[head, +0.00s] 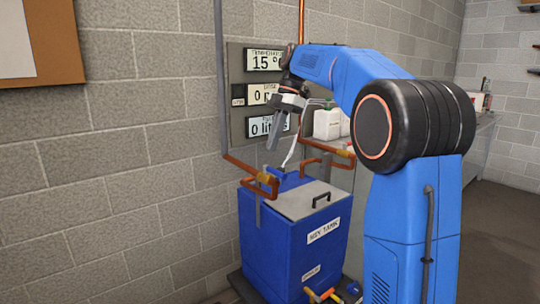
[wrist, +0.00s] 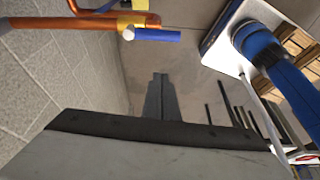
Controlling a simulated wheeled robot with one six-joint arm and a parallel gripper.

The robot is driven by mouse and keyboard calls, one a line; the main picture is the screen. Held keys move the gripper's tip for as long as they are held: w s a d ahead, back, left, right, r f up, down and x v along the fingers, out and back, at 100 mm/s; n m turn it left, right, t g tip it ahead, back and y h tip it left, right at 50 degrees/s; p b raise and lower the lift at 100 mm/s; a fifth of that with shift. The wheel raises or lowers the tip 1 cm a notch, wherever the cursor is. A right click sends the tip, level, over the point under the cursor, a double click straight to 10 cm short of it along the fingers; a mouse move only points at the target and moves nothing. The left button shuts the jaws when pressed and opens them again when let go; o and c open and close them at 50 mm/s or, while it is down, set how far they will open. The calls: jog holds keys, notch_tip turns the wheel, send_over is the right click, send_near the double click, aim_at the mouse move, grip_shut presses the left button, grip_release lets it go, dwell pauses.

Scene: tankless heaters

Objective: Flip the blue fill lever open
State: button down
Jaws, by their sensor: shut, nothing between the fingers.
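In the wrist view a blue lever (wrist: 155,34) sits on a yellow valve fitting (wrist: 131,20) at the end of a copper pipe (wrist: 60,23), near the top edge. In the head view I cannot clearly make out this lever; brass fittings on copper pipes (head: 264,178) sit above the blue mix tank (head: 265,235). My gripper (head: 272,146) hangs above the tank, in front of the display panel, pointing down. It is shut and empty. In the wrist view its fingers (wrist: 160,78) are together, and the lever lies beyond the tips, apart from them.
The panel with displays (head: 237,95) is on the block wall (head: 120,170) behind my gripper. A second copper pipe (head: 330,149) stands right of it. An orange valve (head: 318,296) is low at the tank's front.

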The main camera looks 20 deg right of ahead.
jog(key=shift+v, duration=0.8)
jog(key=s+a+f+m+t+h, duration=0.1)
jog(key=s+f+m, duration=0.35)
jog(key=s, duration=0.55)
jog(key=s+a+f+m+t+h, duration=0.1)
jog(key=s+f+m+t, duration=0.1)
jog(key=s+f+m, duration=0.5)
jog(key=s+d+f+m+t+h, duration=0.1)
jog(key=s+f+m+t, duration=0.1)
jog(key=s+f+m, duration=0.7)
jog(key=s+f, duration=0.7)
jog(key=s, duration=0.3)
jog(key=shift+s+d+t+h, duration=0.25)
jog(key=shift+s+t+h, duration=0.05)
jog(key=shift+s+h, duration=0.1)
